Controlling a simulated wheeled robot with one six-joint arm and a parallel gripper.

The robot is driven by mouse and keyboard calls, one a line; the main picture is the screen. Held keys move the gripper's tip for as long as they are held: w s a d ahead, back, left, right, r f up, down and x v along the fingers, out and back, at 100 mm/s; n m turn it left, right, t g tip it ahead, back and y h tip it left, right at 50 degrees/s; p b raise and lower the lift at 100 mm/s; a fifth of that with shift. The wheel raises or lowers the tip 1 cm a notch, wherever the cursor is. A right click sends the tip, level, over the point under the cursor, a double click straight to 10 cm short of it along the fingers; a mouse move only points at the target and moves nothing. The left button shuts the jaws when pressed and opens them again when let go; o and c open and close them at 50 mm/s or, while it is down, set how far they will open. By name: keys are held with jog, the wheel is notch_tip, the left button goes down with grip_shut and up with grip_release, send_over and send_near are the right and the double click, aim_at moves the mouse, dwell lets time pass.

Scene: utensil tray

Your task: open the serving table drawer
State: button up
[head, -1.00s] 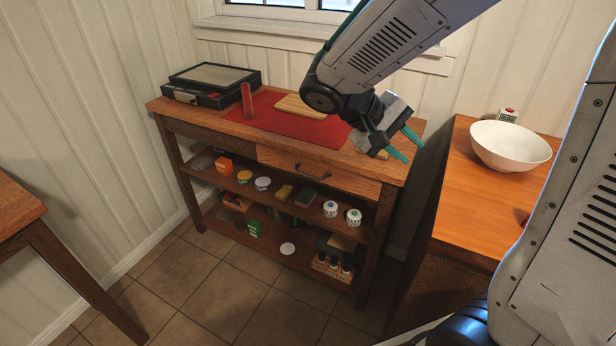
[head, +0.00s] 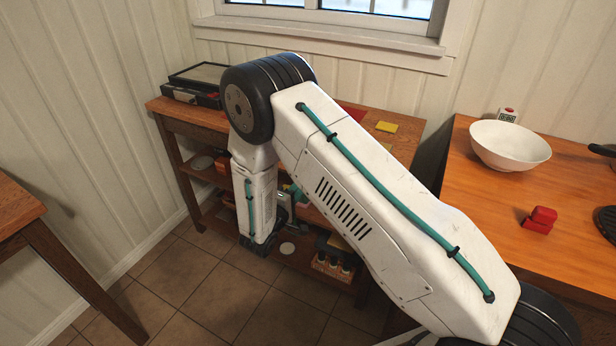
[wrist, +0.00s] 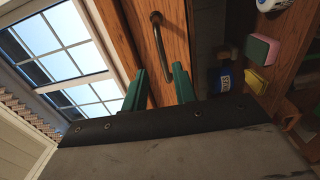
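The wooden serving table (head: 182,112) stands against the wall in the head view, with its drawer front and handle hidden behind my arm there. In the wrist view the wooden drawer front (wrist: 124,32) is close ahead, with the dark curved handle (wrist: 159,42) on it. My gripper (wrist: 157,78) is open, its two green fingers apart on either side of the handle's near end. The fingers point at the drawer front, and whether they touch it I cannot tell. In the head view the gripper is mostly hidden behind my arm. The drawer appears shut.
Lower shelves hold small items, including a blue-labelled jar (wrist: 226,78) and a green-pink sponge (wrist: 262,47) near the gripper. A black case (head: 197,84) and a yellow item (head: 386,127) are on the tabletop. A counter with a white bowl (head: 510,145) stands at right.

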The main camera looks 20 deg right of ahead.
jog(key=shift+x, duration=3.8)
jog(key=shift+w+a+f, duration=0.1)
jog(key=shift+f, duration=0.1)
grip_shut()
jog(key=shift+a, duration=0.15)
